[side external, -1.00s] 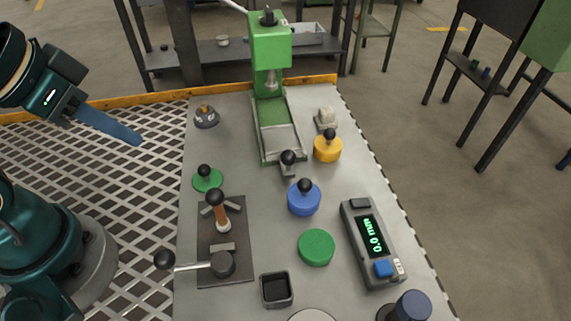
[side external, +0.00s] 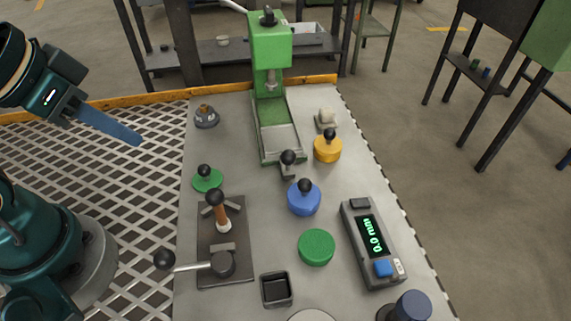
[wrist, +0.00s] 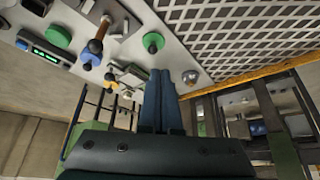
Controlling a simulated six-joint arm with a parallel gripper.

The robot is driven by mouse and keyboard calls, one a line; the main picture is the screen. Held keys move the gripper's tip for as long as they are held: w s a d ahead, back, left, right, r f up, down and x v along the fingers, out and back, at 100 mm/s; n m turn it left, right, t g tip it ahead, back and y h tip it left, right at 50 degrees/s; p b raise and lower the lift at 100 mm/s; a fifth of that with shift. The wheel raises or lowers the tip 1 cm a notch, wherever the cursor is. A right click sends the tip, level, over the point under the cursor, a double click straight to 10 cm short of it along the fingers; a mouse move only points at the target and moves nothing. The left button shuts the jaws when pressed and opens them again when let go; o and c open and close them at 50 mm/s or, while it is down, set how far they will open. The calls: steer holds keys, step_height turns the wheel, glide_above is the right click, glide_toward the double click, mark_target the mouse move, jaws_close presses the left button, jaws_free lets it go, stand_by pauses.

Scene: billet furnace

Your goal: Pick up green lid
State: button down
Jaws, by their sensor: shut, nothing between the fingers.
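A flat green lid with a black ball knob (side external: 209,184) lies on the grey worktable (side external: 270,215), near its left edge. It also shows in the wrist view as a green lid (wrist: 150,48) just beyond my fingertips. My gripper (side external: 138,141) is shut and empty, with its blue fingers together. It hangs over the metal grating, left of the lid and apart from it. In the wrist view the closed gripper (wrist: 160,74) points toward the table. A plain green round piece without a knob (side external: 316,247) sits further right, nearer the camera.
A dark plate with lever and brown handle (side external: 237,268) stands right in front of the lid. A blue knobbed piece (side external: 303,201), a yellow one (side external: 327,150), a green press (side external: 270,45) and a digital gauge (side external: 360,215) stand to the right.

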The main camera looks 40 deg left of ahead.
stand_by(0.4)
steer(key=c, duration=0.6)
jaws_free()
steer(key=n+g+y, duration=0.1)
steer(key=n+g, duration=0.4)
steer(key=n, duration=0.2)
glide_above(204, 166)
step_height(204, 166, down, 4)
steer(key=shift+g+y, duration=0.4)
steer(key=shift+g, duration=0.5)
steer(key=f, duration=0.4)
steer(key=shift+w+d+f, duration=0.1)
steer(key=shift+w+d, duration=0.25)
steer(key=shift+d, duration=0.05)
steer(key=shift+s+a+f, duration=0.15)
steer(key=shift+a+f, duration=0.05)
steer(key=shift+f, duration=1.05)
steer(key=shift+s+a+f, duration=0.15)
steer(key=shift+f, duration=1.1)
